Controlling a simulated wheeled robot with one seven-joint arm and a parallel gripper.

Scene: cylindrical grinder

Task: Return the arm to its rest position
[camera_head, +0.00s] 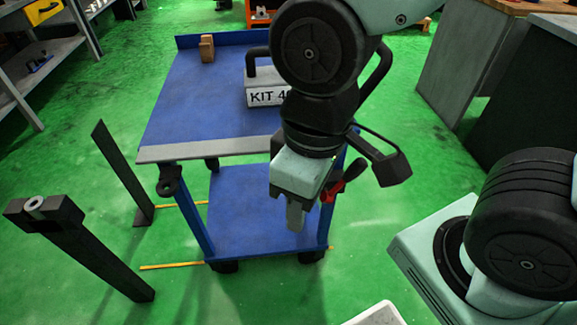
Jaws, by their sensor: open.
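My arm hangs down from the top right in the head view, in front of a blue two-shelf cart (165,112). My gripper (295,215) is at its lower end, pointing down, open, with nothing seen in it. It is in front of the cart's near side, and the lower shelf shows behind it. Only one grey finger shows clearly. A black bracket sticks out from my wrist to the right.
A grey box marked KIT (264,97) and a brown block (207,48) stand on the cart's top. A dark post (110,265) with a ring is at left. A red and black item (331,191) is beside my gripper. Grey cabinets (462,60) stand right.

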